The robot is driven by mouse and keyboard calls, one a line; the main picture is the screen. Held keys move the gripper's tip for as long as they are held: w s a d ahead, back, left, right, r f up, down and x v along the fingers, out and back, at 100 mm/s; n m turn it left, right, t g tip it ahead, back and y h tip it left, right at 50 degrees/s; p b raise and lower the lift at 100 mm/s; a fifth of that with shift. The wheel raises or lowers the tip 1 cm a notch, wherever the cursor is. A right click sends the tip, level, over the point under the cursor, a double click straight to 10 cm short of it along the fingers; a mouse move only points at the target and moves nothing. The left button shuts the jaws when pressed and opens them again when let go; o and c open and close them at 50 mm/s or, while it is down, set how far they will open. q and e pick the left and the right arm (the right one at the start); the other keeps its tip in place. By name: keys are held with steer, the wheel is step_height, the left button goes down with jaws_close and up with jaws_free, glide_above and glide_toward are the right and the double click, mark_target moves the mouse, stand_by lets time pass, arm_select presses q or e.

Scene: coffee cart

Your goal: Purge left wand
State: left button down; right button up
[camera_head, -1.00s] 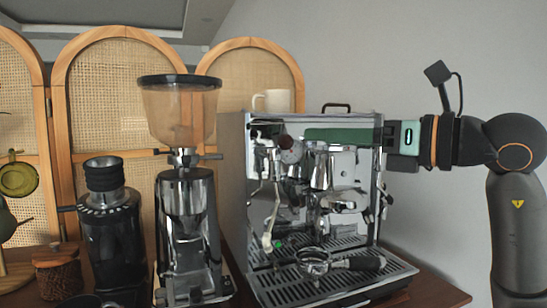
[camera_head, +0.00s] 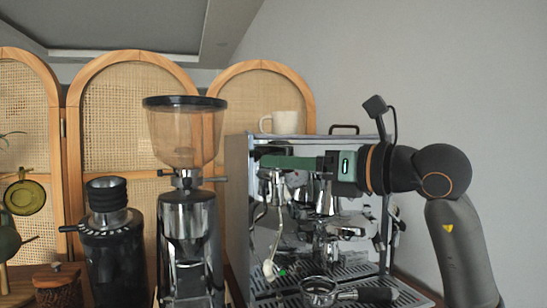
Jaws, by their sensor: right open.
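The espresso machine (camera_head: 236,205) stands right of centre on the wooden counter. Its left steam wand (camera_head: 277,238) hangs down at the machine's left front, with its pale tip (camera_head: 269,270) over the drip tray. My right gripper (camera_head: 264,161) reaches in from the right across the machine's upper front, its green fingers pointing left. The fingertips are at the upper left, above the left wand. The fingers are seen edge-on and cover part of the upper panel; the left wand's knob is not clearly visible, and contact cannot be told. My left gripper is not in view.
A portafilter (camera_head: 319,290) rests on the drip tray (camera_head: 290,300). A white mug (camera_head: 285,122) sits on the machine's top. A tall grinder (camera_head: 187,235) and a dark grinder (camera_head: 111,250) stand to the left, a rattan screen (camera_head: 125,115) behind.

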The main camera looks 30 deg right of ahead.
steer(key=shift+x, duration=1.55)
jaws_close()
